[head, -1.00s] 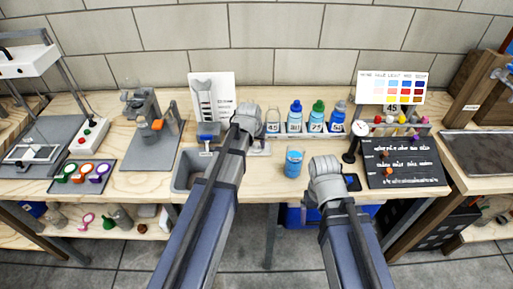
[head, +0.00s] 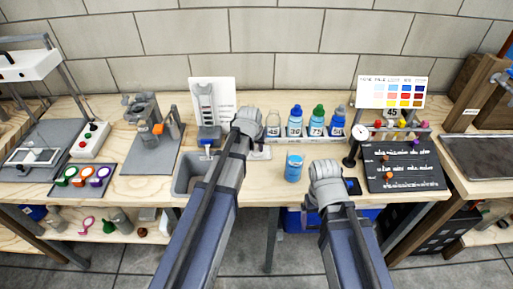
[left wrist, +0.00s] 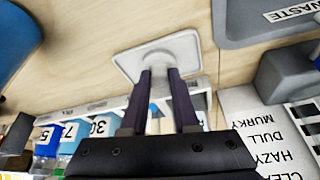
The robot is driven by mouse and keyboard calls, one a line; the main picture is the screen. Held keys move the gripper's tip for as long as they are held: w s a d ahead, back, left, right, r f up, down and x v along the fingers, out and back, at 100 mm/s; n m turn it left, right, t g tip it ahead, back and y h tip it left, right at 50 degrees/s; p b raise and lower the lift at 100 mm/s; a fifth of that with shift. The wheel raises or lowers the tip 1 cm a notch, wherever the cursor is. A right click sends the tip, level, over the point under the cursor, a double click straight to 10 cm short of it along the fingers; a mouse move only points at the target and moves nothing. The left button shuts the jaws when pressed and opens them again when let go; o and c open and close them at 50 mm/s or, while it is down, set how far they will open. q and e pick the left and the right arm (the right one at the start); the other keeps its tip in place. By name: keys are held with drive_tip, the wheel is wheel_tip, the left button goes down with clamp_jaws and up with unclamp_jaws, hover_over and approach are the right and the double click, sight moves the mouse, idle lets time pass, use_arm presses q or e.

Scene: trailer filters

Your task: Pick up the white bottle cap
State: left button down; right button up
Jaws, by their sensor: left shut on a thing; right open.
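The white bottle cap (left wrist: 159,60) is a small pale shape between my left fingertips in the left wrist view, mostly hidden by them. It is over a white square dish (left wrist: 182,47); I cannot tell whether it touches the dish. My left gripper (left wrist: 160,72) is shut on it. In the head view my left gripper (head: 248,122) is over the bench beside the dish (head: 262,153), and its fingers and the cap are hidden. My right gripper (head: 325,178) hangs open at the bench's front edge, its fingertips not clearly visible.
A blue cup (head: 294,167) stands between my arms. A grey bin (head: 183,178) lies left of my left arm. A black board (head: 405,170) leans at right.

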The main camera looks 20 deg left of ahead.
sight(256, 148)
use_arm(q)
wheel_tip(256, 148, up, 10)
drive_tip(key=p, duration=0.9)
drive_tip(key=shift+p, duration=0.3)
use_arm(e)
wheel_tip(256, 148, up, 10)
